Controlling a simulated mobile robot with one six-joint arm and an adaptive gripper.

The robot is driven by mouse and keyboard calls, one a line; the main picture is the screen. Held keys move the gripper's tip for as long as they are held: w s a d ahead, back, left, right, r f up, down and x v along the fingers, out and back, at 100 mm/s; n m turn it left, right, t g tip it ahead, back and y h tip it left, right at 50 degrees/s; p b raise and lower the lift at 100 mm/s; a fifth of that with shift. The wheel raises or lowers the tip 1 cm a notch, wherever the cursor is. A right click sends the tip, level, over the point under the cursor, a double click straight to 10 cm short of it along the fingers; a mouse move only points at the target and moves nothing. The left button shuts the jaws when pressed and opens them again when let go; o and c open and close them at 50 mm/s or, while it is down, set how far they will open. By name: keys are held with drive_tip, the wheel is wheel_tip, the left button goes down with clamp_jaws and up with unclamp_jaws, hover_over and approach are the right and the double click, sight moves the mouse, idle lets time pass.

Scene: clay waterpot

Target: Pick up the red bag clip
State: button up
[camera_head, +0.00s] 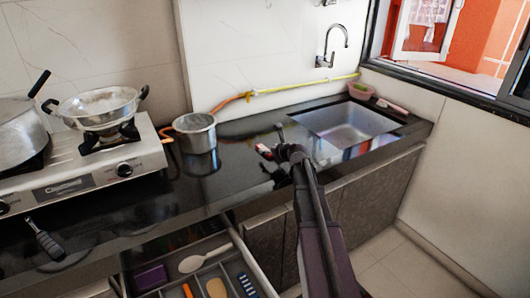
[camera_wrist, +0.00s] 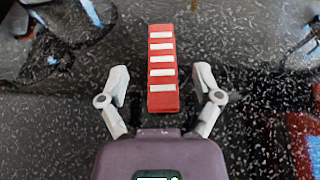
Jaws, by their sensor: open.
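The red bag clip (camera_wrist: 162,68) with white stripes lies on the black speckled counter in the wrist view. Its near end reaches between the fingertips of my gripper (camera_wrist: 161,85), which is open with one finger on each side and a gap to the clip on both sides. In the head view a small red and white part of the clip (camera_head: 264,151) shows just left of my gripper (camera_head: 285,145). The rest of it there is hidden behind the gripper.
A metal pot (camera_head: 196,134) stands on the counter to the left, beside the gas stove (camera_head: 100,160). The sink (camera_head: 345,125) is to the right. An open drawer (camera_head: 210,268) with utensils is below the counter. A yellow hose (camera_head: 300,88) runs along the wall.

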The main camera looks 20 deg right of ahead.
sight(263, 147)
drive_tip(key=shift+b+x, duration=0.7)
drive_tip(key=shift+x, duration=1.5)
drive_tip(key=shift+d, duration=0.1)
drive_tip(key=c, duration=0.9)
